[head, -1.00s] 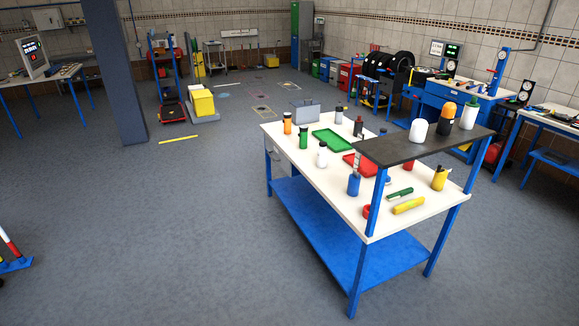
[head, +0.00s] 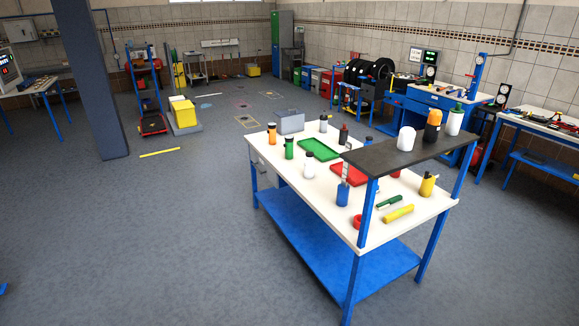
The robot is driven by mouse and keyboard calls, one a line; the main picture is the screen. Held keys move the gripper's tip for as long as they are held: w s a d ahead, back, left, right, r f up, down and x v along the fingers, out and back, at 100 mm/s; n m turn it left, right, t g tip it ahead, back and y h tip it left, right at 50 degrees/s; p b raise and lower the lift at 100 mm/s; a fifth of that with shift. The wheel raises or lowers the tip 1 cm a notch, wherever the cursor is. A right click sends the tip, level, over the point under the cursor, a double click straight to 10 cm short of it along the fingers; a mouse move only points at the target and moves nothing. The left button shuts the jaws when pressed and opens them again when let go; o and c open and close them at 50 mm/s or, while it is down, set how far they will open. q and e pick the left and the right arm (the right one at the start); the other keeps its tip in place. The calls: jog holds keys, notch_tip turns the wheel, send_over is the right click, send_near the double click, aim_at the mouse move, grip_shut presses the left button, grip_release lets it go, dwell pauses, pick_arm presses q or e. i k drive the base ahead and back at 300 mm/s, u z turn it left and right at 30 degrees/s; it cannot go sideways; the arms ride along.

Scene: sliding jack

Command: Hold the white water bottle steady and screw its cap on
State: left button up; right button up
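Neither of my grippers is in the head view. A white bottle with a dark top (head: 308,166) stands upright on the white tabletop (head: 270,160), left of the red tray. On the dark raised shelf (head: 385,157) stand a plain white rounded container (head: 406,139) and a white bottle with a green top (head: 455,121). I cannot tell which of these is the water bottle. A loose cap cannot be made out for certain at this distance.
The workbench also holds a green tray (head: 318,149), a red tray (head: 350,174), a grey box (head: 290,122), an orange bottle (head: 272,135), a green bottle (head: 289,149), a blue container (head: 342,195) and a yellow roll (head: 398,213).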

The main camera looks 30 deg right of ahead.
aim_at(309, 162)
jog(key=u, duration=0.3)
jog(key=i, duration=1.9)
jog(key=z, duration=0.3)
jog(key=i, duration=1.25)
jog(key=z, duration=1.75)
jog(key=i, duration=0.85)
jog(key=z, duration=0.75)
